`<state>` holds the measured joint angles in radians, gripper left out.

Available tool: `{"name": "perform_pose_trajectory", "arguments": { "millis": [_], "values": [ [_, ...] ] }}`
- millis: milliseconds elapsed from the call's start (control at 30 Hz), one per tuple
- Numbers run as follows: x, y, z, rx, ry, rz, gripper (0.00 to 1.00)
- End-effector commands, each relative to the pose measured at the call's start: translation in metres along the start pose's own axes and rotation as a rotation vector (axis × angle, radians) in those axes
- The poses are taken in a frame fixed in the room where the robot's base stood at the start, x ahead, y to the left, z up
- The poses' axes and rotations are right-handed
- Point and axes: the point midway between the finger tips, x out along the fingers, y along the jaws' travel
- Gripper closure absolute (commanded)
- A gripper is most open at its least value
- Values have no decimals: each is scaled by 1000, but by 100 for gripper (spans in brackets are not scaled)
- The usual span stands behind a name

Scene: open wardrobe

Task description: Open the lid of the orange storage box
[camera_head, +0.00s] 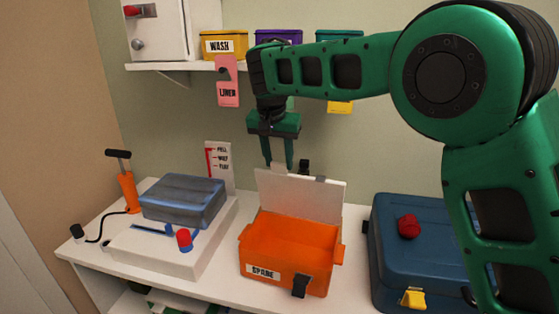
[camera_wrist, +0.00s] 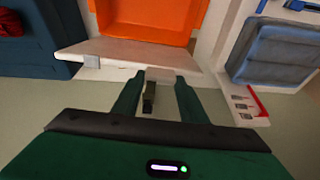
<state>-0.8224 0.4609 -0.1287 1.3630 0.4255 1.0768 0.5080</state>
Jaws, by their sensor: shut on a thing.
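The orange storage box (camera_head: 286,243), with a "SPARE" label, stands on the white counter and is open at the top. Its pale lid (camera_head: 305,197) stands up at the back edge; it also shows in the wrist view (camera_wrist: 130,52). My gripper (camera_head: 277,166) points down at the lid's top edge, left of its middle. The exact contact is hard to see. The box interior looks empty in the visible part.
A blue case (camera_head: 397,240) with a red knob stands close on the right. A white unit with a blue-grey lidded box (camera_head: 184,199) is on the left. Above is a shelf (camera_head: 180,67) with small bins and a hanging pink tag (camera_head: 228,88).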

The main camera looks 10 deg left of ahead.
Motion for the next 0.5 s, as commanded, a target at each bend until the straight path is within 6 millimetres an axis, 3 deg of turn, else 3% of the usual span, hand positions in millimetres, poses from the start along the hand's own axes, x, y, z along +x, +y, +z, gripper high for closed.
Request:
{"name": "perform_pose_trajectory", "arguments": {
  "millis": [367,400,467,500],
  "values": [
    [-1,0,-2,2,4,-2,100],
    [-1,0,-2,2,4,-2,59],
    [-1,0,-2,2,3,-2,45],
    [-1,0,-2,2,3,-2,42]
  ]
}}
